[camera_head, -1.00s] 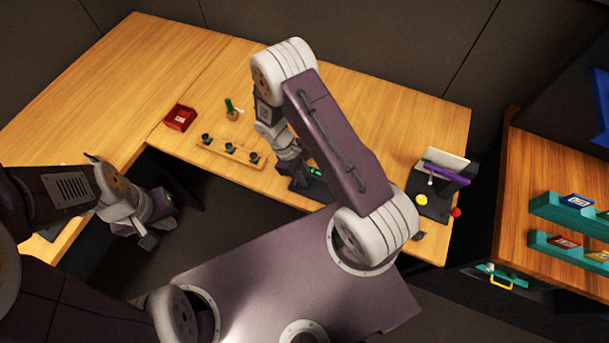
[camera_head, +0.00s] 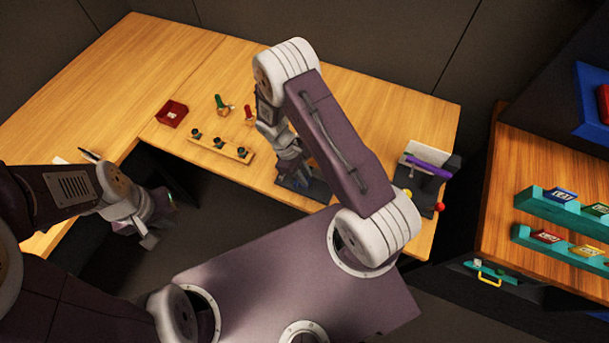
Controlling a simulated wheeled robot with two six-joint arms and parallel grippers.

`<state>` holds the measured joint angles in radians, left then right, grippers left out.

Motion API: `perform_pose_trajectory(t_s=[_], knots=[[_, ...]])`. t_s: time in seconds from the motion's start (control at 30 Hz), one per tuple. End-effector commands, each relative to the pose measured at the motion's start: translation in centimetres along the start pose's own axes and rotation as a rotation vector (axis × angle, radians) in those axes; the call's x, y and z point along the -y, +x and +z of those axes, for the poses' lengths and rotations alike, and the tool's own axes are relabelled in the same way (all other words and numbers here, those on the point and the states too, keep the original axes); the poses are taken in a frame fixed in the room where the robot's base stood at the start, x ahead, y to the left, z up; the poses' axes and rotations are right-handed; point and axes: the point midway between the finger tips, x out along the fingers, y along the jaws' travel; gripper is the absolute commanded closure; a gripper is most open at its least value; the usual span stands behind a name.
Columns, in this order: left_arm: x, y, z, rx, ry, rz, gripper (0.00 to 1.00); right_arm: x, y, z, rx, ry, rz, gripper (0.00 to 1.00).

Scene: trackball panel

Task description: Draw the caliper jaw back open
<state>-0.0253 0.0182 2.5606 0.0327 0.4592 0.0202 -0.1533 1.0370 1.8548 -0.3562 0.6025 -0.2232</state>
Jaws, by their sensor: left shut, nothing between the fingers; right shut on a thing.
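My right gripper (camera_head: 291,180) points down at a dark fixture (camera_head: 318,190) near the table's front edge. It is shut on a small part there, which I take to be the caliper jaw. The gripper and forearm hide the held part and most of the fixture, so I cannot tell how far the jaw stands open. My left gripper (camera_head: 150,238) is shut and empty, hanging in front of the table, away from the fixture.
A wooden rack (camera_head: 218,148) with dark knobs, a red tray (camera_head: 172,113), a green-handled tool (camera_head: 220,103) and a red peg (camera_head: 249,113) stand to the left. A dark panel with a purple bar (camera_head: 428,168) stands right. A shelf (camera_head: 552,210) holds labelled blocks.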

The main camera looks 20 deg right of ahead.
Motion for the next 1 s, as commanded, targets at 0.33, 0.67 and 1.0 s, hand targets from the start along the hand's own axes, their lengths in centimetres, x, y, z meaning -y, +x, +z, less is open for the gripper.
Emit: perform_pose_trajectory(t_s=[0.33,0.67,1.0], knots=[[0.0,0.0,0.0,0.000,-0.001,0.000,1.00,0.1,0.2,0.6,0.020,-0.002,-0.006,0.59],[0.0,0.1,0.0,0.000,0.000,0.000,1.00,0.0,-1.1,0.5,0.014,-0.001,-0.002,0.59],[0.0,0.6,0.0,0.000,0.000,0.000,1.00,0.0,-7.9,0.6,0.013,0.000,-0.003,0.59]])
